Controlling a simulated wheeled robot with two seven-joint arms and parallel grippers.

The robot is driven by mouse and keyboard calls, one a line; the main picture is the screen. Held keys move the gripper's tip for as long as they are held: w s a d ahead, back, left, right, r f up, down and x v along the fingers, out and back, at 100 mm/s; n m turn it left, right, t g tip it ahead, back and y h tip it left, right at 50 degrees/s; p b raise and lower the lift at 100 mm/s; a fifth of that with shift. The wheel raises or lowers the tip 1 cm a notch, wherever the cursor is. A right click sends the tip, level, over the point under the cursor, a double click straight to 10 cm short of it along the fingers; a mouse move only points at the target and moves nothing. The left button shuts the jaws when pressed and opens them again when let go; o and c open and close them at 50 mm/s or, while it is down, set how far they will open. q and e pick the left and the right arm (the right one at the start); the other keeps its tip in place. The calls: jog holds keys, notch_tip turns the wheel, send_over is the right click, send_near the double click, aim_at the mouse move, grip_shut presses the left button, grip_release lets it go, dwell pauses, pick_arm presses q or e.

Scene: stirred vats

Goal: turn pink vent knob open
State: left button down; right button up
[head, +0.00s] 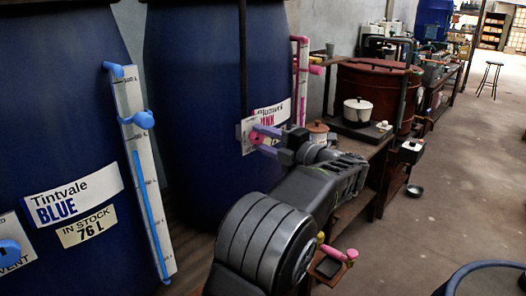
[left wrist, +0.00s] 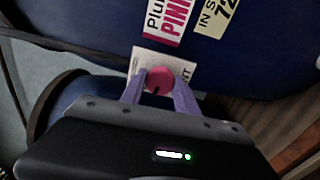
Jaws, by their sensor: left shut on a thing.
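The pink vent knob (left wrist: 159,79) sits on a white vent plate (left wrist: 146,58) on the blue vat labelled Plumvei PINK, part of its name hidden in the head view. A dark notch shows on the knob's lower edge. My left gripper (left wrist: 157,88) has its purple fingers on both sides of the knob and is shut on it. In the head view my left gripper (head: 262,140) reaches the front of the pink vat (head: 200,110), and the knob (head: 256,137) shows between the fingers. My right gripper is not in view.
The Tintvale BLUE vat (head: 60,120) stands at the left with a blue-marked level gauge (head: 140,160). A bench with a white pot (head: 357,112) and a red-brown drum (head: 375,85) stands behind my arm.

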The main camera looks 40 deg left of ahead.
pick_arm(q)
jog(key=shift+f+n+b, duration=0.1)
jog(key=shift+n+b, duration=0.85)
jog(key=shift+n, duration=0.05)
jog(key=c, duration=0.9)
grip_release()
jog(key=d, duration=0.7)
jog(key=shift+s+d, duration=0.3)
jog(key=shift+d, duration=0.1)
